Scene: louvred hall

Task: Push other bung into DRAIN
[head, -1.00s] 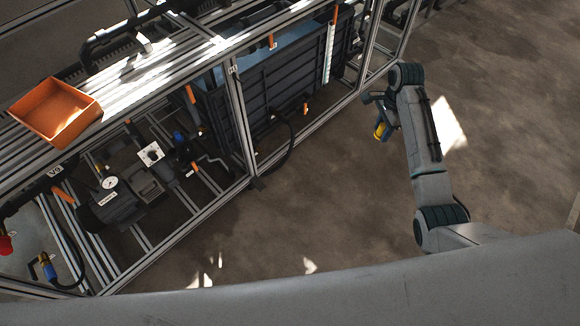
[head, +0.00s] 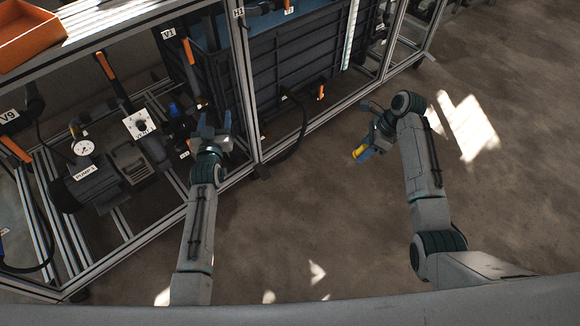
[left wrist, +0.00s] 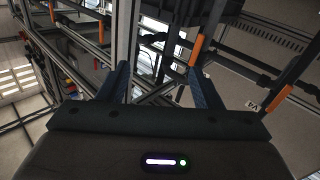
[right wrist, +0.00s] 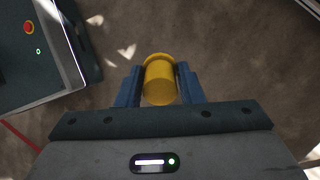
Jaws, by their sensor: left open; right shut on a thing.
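A yellow bung (head: 359,151) is in my right gripper (head: 364,152), out over the bare floor to the right of the frame. In the right wrist view the yellow bung (right wrist: 159,82) sits between the two blue fingers (right wrist: 159,90). My left gripper (head: 216,121) is open and empty at the side of the metal frame, near its upright post. In the left wrist view its fingers (left wrist: 160,86) stand apart with frame bars beyond them. I cannot make out a DRAIN label or a second bung in any view.
The frame holds a pump (head: 92,180), a gauge (head: 83,147), a dark ribbed tank (head: 295,60) and orange-handled valves (head: 105,65). An upright post (head: 245,85) stands close right of my left gripper. A black hose (head: 300,130) loops outside the frame. The floor (head: 310,210) is clear.

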